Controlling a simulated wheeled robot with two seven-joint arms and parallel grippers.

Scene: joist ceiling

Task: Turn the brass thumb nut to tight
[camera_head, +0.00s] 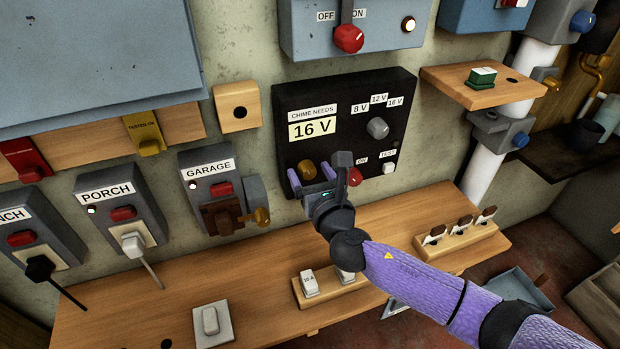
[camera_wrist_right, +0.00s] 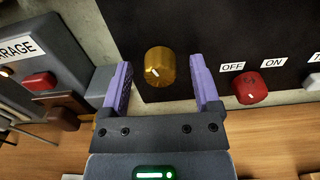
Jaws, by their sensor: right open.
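A brass knob (camera_head: 307,169), which seems to be the thumb nut, sits at the lower left of a black panel (camera_head: 345,95) on the wall. In the right wrist view the brass knob (camera_wrist_right: 160,67) has a white pointer mark, tilted up and to the left. My right gripper (camera_head: 312,180) is open in front of the panel. Its purple fingers stand to the left and right of the knob, with a gap on each side in the wrist view (camera_wrist_right: 159,80). I cannot read any tight mark around the knob. My left gripper is not in view.
A red OFF/ON knob (camera_wrist_right: 250,88) is close to the right of the fingers. The GARAGE switch box (camera_head: 215,175), with a brown block and brass piece, is to the left. The wooden shelf (camera_head: 250,290) below holds a rack of small blocks.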

